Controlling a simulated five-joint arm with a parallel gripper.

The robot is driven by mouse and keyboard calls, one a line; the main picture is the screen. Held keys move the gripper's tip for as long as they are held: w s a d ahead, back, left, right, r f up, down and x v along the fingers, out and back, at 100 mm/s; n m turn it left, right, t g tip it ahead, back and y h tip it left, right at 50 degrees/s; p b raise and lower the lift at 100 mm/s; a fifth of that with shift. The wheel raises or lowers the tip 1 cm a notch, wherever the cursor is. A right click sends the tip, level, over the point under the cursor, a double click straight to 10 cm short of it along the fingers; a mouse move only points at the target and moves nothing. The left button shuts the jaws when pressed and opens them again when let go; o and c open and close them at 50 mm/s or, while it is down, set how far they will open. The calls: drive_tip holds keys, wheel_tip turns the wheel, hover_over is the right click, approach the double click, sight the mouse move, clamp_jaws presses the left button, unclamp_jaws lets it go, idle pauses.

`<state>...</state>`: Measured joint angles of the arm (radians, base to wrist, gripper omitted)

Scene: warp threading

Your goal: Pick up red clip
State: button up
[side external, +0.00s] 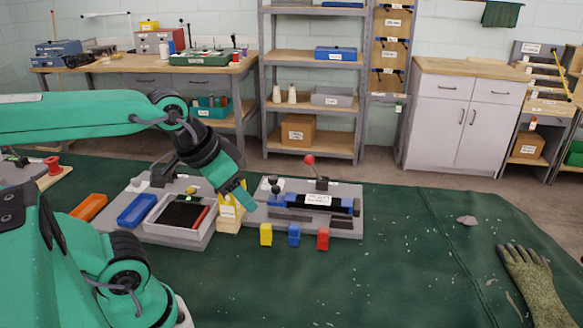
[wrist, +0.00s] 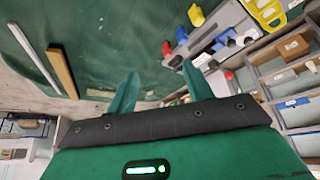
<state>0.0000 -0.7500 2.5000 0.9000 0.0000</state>
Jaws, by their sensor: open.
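The red clip (side external: 322,239) stands upright on the green mat in the side external view, at the right end of a short row. The blue clip (side external: 293,235) is beside it and the yellow clip (side external: 265,234) is at the left. My gripper (side external: 240,195) is up and to the left of the red clip, apart from it, pointing down and right. In the wrist view my gripper (wrist: 160,68) shows its two fingers spread with nothing between them.
A grey fixture (side external: 345,222) with a red-knobbed lever stands just behind the clips. A grey tray (side external: 175,232) and a blue bin (side external: 137,210) are to the left. A glove (side external: 537,285) lies at the right. The mat in front of the clips is clear.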

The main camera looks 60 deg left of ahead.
drive_tip(key=shift+w, duration=0.15)
drive_tip(key=n+g, duration=0.5)
drive_tip(key=n, duration=0.4)
hover_over(324, 230)
wheel_tip(324, 230, down, 14)
drive_tip(key=shift+a+f, duration=0.1)
drive_tip(key=shift+f, duration=0.1)
drive_tip(key=shift+w+f+g, duration=0.15)
drive_tip(key=shift+f+g, duration=0.15)
drive_tip(key=shift+f, duration=4.1)
drive_tip(key=c, duration=1.1)
